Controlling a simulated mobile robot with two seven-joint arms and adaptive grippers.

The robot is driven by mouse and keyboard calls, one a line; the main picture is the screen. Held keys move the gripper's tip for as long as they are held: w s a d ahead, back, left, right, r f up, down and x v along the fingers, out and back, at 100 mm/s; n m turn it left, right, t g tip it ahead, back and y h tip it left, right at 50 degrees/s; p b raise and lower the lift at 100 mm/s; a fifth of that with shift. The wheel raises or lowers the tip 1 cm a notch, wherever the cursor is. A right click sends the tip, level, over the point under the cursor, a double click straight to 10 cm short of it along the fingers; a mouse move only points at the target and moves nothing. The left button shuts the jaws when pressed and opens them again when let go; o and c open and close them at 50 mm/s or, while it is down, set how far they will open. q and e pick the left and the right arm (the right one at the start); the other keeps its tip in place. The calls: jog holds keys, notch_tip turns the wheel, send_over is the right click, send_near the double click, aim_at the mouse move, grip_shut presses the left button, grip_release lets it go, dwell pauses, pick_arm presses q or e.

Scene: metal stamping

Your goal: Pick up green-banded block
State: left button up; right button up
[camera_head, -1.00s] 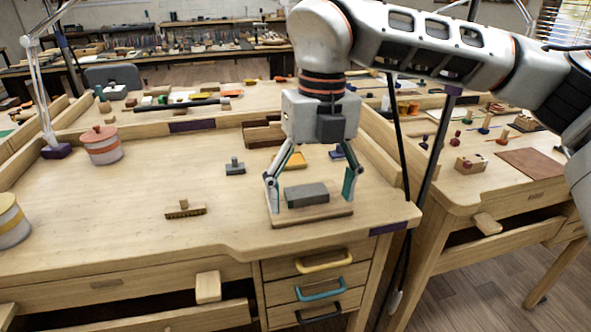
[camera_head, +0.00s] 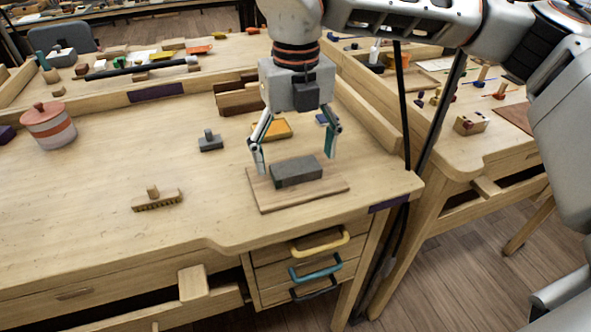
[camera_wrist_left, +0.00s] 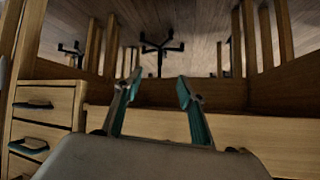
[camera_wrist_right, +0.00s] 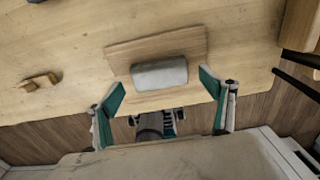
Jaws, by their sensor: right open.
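A plain grey block (camera_head: 296,170) lies on a thin wooden board (camera_head: 270,202) near the bench's front right corner. I cannot make out a green band on it. My right gripper (camera_head: 295,164) is open over this block, one finger to each side in the head view. In the right wrist view the grey block (camera_wrist_right: 159,74) lies ahead, between the lines of the spread fingers (camera_wrist_right: 163,82), with nothing gripped. My left gripper (camera_wrist_left: 158,82) is out of the head view; its wrist view shows spread, empty fingers facing the bench's drawers and the floor.
A grey block with a peg (camera_head: 210,141), a brush-like wooden piece (camera_head: 157,202), a yellow piece (camera_head: 272,128) and a striped lidded jar (camera_head: 49,128) stand on the bench. A wooden rack (camera_head: 240,97) stands behind. The bench's left middle is clear.

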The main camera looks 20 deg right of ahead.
jog(key=shift+f, duration=0.8)
jog(key=shift+w+r, duration=0.1)
jog(key=c, duration=1.9)
